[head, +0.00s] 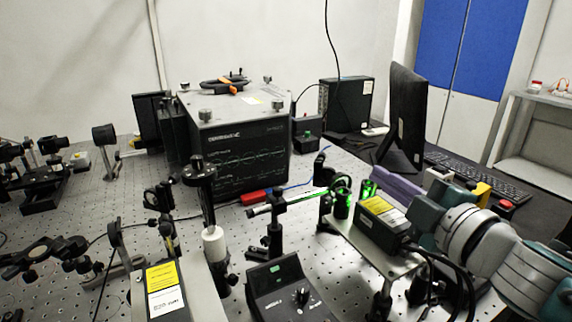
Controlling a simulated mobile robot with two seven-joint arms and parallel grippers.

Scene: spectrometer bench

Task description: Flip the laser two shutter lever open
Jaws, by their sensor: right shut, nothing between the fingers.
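A black laser box (385,222) with a yellow label sits on a raised metal plate at the right. A green glow shows on the optics (342,196) just left of it. A second laser housing (168,290) with yellow and white labels is at the lower left. I cannot tell from the labels which is laser two, and I cannot make out a shutter lever. My right gripper (424,217) comes in from the right, close behind the laser box's right end. It is shut and empty; its fingertips are largely hidden. My left gripper is out of view.
A black control box (290,292) with a knob stands at the front centre. Posts and optic mounts crowd the perforated bench (70,205). A large dark instrument (240,150) stands behind. A monitor (402,115) and keyboard (480,175) are at the back right. Cables hang below the right laser.

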